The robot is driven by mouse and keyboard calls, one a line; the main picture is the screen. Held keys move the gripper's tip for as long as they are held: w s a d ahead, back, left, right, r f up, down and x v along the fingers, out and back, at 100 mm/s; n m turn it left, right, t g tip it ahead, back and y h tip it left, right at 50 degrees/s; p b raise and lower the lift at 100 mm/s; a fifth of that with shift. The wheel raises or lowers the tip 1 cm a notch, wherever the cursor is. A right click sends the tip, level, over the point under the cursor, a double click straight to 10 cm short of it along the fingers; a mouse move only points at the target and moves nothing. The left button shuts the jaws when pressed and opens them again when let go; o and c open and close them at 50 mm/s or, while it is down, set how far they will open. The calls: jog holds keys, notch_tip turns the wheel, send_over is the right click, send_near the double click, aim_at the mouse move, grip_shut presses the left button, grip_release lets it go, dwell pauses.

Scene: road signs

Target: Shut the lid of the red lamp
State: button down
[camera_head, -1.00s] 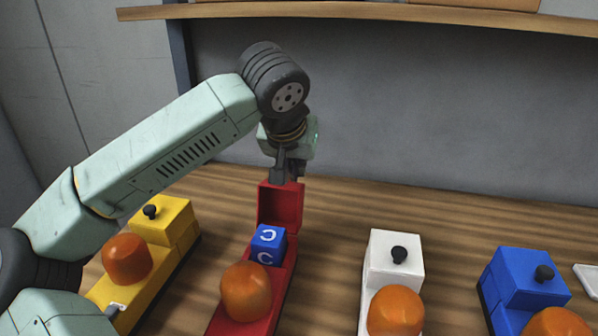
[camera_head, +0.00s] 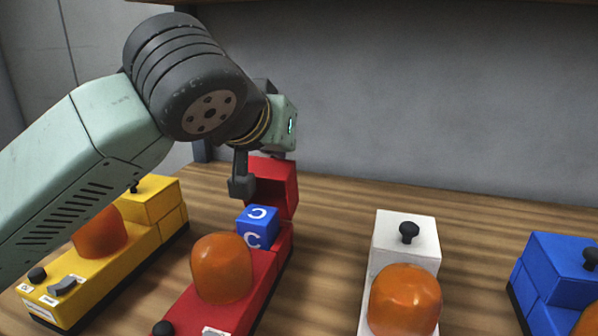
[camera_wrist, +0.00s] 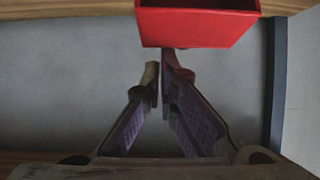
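The red lamp (camera_head: 225,300) has a long red base with an orange dome (camera_head: 221,268). Its red lid (camera_head: 272,185) stands open at the far end of the base. A blue cube (camera_head: 258,227) marked with white letter C's sits in front of the lid. My gripper (camera_head: 242,187) is just left of the lid, above the cube. In the wrist view the lid (camera_wrist: 196,25) is at the top, just beyond the fingertips (camera_wrist: 165,72). The fingers come together and hold nothing that I can see. I cannot tell whether they touch the lid.
A yellow lamp (camera_head: 150,245) stands on the left, partly behind my arm. A white lamp (camera_head: 405,240) and a blue lamp (camera_head: 560,280) stand on the right with lids shut. A grey wall (camera_head: 420,100) rises behind the wooden table (camera_head: 335,215).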

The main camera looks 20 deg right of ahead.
aim_at(275, 178)
jog(key=s+a+t+b, duration=0.1)
jog(key=b, duration=0.1)
jog(key=s+a+f+h+b, duration=0.1)
jog(key=s+b, duration=0.1)
jog(key=s+a+f+t+b, duration=0.1)
jog(key=s+b, duration=0.1)
jog(key=shift+s+a+t+h, duration=0.1)
jog(key=shift+a+t+h, duration=0.15)
jog(key=shift+t+h, duration=0.05)
jog(key=shift+s+a+f+b, duration=0.25)
jog(key=shift+s+a+b, duration=0.1)
jog(key=shift+s, duration=0.15)
jog(key=shift+s+a+f+b, duration=0.25)
jog(key=shift+s+a+b, duration=0.1)
jog(key=shift+s, duration=0.1)
jog(key=shift+s+a+f+b, duration=0.55)
jog(key=shift+s+f+b, duration=0.05)
jog(key=shift+s+f, duration=0.3)
